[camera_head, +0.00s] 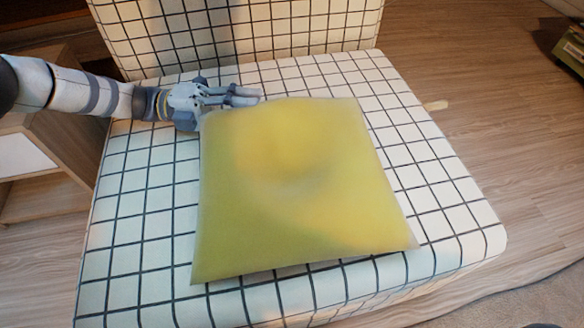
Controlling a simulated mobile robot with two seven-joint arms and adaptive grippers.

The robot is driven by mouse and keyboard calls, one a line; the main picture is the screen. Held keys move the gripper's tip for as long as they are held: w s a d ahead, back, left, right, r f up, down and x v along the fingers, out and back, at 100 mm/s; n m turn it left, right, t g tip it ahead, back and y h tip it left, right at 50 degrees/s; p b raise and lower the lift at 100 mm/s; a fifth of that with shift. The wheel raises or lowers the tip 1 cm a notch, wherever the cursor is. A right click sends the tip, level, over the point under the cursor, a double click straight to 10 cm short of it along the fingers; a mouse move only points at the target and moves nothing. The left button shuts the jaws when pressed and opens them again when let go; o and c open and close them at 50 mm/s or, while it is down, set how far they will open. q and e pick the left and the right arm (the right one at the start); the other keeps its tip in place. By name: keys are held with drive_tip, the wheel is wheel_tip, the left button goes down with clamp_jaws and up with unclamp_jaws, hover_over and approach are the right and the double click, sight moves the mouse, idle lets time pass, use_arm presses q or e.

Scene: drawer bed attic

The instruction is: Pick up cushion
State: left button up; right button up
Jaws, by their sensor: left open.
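A yellow-green square cushion (300,190) lies flat on a white seat with a black grid pattern (140,235). My left arm comes in from the left over the seat. My left gripper (250,96) is open at the cushion's far left corner, with its fingers pointing right along the far edge. No cushion shows clearly between the fingers. I cannot tell whether the gripper touches the cushion. My right gripper is not in view.
The seat's checked backrest (240,30) rises behind the cushion. A wooden cabinet (60,165) stands left of the seat, under my left arm. A green object (571,45) sits at the far right.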

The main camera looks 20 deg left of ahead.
use_arm(q)
clamp_jaws()
drive_tip(key=shift+r, duration=0.1)
